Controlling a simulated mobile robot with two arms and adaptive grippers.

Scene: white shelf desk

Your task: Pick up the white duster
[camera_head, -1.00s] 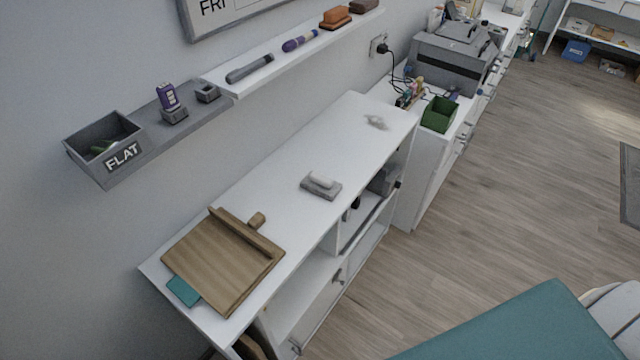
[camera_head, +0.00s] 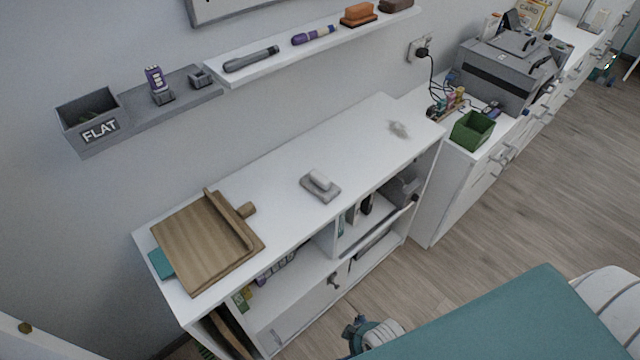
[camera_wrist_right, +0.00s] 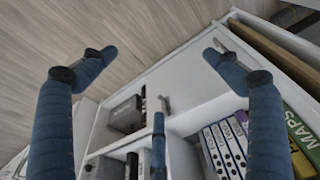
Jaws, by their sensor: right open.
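The white duster (camera_head: 320,186), a pale block on a grey base, lies on the white desk top (camera_head: 290,165), near its front edge and right of the wooden board. Nothing touches it. In the head view my right gripper (camera_head: 358,328) shows in part at the bottom, lower than the desk top and in front of the shelves, apart from the duster. In the right wrist view the right gripper (camera_wrist_right: 160,52) has its blue fingers wide apart, with nothing between them. The duster is not in the wrist view. My left gripper is not in view.
A wooden clipboard-like board (camera_head: 205,245) lies on the left of the desk. A grey smudge (camera_head: 398,129) is on the right part of the top. A wall shelf (camera_head: 290,55) holds orange and brown dusters. Open shelves below hold binders (camera_wrist_right: 222,150). The top around the duster is clear.

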